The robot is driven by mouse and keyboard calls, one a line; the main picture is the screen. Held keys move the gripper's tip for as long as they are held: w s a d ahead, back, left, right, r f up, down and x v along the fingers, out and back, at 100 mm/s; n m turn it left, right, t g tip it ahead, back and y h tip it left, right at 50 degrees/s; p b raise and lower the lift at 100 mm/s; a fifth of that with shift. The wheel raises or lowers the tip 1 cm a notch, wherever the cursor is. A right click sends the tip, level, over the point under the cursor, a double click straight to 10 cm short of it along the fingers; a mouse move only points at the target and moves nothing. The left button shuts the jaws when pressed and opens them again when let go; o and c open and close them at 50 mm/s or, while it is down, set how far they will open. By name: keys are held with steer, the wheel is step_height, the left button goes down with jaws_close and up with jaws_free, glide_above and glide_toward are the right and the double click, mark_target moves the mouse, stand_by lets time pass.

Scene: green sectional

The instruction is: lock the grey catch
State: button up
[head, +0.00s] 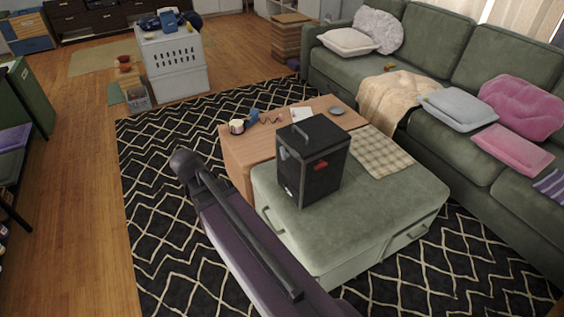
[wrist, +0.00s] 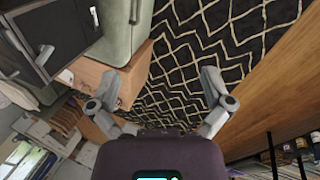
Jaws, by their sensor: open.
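A black box (head: 316,180) with a handle on top stands upright on the green ottoman (head: 390,205). A small grey piece, which looks like the grey catch (head: 283,153), is high on its left face; its setting is too small to tell. A red catch (head: 321,165) is on the right-hand face. In the wrist view part of the box (wrist: 62,22) shows at the upper left, with a grey fitting I cannot identify surely. My gripper (wrist: 160,84) is open and empty, apart from the box. In the head view my gripper cannot be made out.
A wooden table (head: 258,146) with a mug (head: 237,126) adjoins the ottoman. A green sofa (head: 425,110) lines the right side. The patterned rug (head: 160,215) is clear left of the ottoman. A grey crate (head: 176,70) stands at the back.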

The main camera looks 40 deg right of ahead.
steer(key=w+d+f+h+b, duration=0.3)
steer(key=d+f+b, duration=0.1)
steer(key=d+b, duration=0.2)
steer(key=w+d+f+h+b, duration=0.3)
steer(key=d+f+b, duration=0.1)
steer(key=d+b, duration=0.2)
steer(key=n+g+h+b, duration=0.2)
steer(key=h+b, duration=0.6)
steer(key=b, duration=0.6)
glide_toward(283, 154)
steer(key=a, duration=0.1)
steer(key=w+a, duration=0.1)
steer(key=a, duration=0.1)
steer(key=shift+w+a+f, duration=0.1)
steer(key=shift+a+f, duration=0.15)
steer(key=shift+d, duration=0.1)
steer(key=shift+s+d, duration=0.3)
steer(key=shift+d, duration=1.95)
steer(key=shift+s+d, duration=0.25)
steer(key=shift+d, duration=2)
steer(key=shift+s+d, duration=0.3)
steer(key=shift+d, duration=1.95)
steer(key=c, duration=0.8)
